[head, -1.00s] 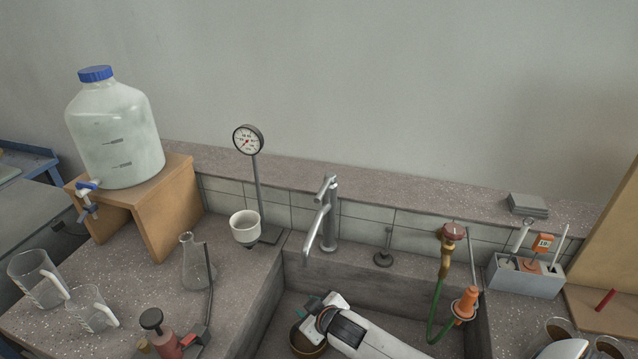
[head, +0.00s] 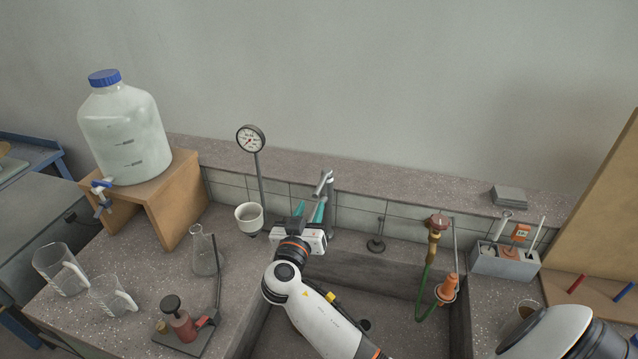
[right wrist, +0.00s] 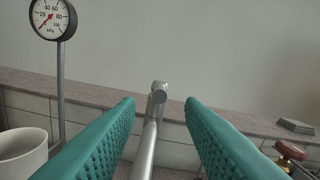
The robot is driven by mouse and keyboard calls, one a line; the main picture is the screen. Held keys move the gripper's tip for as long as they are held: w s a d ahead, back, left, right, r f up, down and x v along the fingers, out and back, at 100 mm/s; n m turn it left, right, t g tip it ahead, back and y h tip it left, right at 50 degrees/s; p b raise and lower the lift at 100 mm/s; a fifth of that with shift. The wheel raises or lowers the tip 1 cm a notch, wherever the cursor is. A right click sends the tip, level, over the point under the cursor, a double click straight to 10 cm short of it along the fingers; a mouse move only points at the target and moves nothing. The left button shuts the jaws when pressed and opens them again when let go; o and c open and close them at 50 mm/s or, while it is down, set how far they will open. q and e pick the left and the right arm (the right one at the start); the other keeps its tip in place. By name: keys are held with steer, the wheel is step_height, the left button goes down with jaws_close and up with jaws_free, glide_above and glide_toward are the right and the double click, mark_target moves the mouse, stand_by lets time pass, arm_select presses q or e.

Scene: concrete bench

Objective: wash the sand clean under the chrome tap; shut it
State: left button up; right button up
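In the right wrist view the tap (right wrist: 157,98) shows between the two teal fingers of my right gripper (right wrist: 160,130). The fingers are wide apart, with a gap on each side of the tap. I cannot see whether water runs. No sand is visible; my right arm covers part of the sink. A small dark round thing (head: 365,325) shows in the sink beside the arm, too unclear to name.
A gauge on a stand (head: 251,140) and a white funnel cup (head: 249,216) stand close left of the tap. A flask (head: 205,257) and two beakers (head: 62,270) stand further left. A red valve with green hose (head: 437,223) rises at right.

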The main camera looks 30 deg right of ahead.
steer(key=p, duration=0.3)
glide_toward(324, 175)
steer(key=x, duration=0.4)
steer(key=shift+w+d+r, duration=0.1)
steer(key=shift+w+d, duration=0.3)
steer(key=shift+d, duration=0.05)
steer(key=shift+c, duration=0.5)
jaws_close()
